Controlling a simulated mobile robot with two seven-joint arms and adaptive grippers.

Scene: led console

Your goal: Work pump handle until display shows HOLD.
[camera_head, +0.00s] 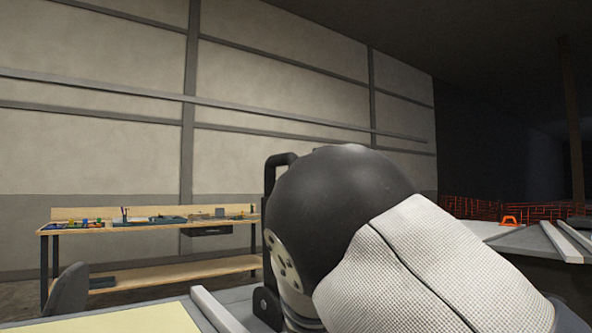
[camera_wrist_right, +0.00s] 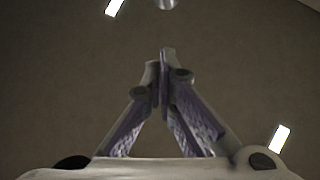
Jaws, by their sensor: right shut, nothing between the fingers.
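My right gripper (camera_wrist_right: 163,56) shows in the right wrist view. Its two fingers meet at the tips with nothing between them. I cannot make out the pump handle or the display in either view. My own arm fills the lower middle and right of the head view and hides what is behind it. My left gripper is not in view.
A wooden workbench (camera_head: 150,263) with small tools stands by the panelled wall at the left. A grey-edged surface with a pale yellow panel (camera_head: 130,318) lies at the bottom left. Orange barrier fencing (camera_head: 470,208) stands at the far right. Bright strips (camera_wrist_right: 279,138) show in the wrist view.

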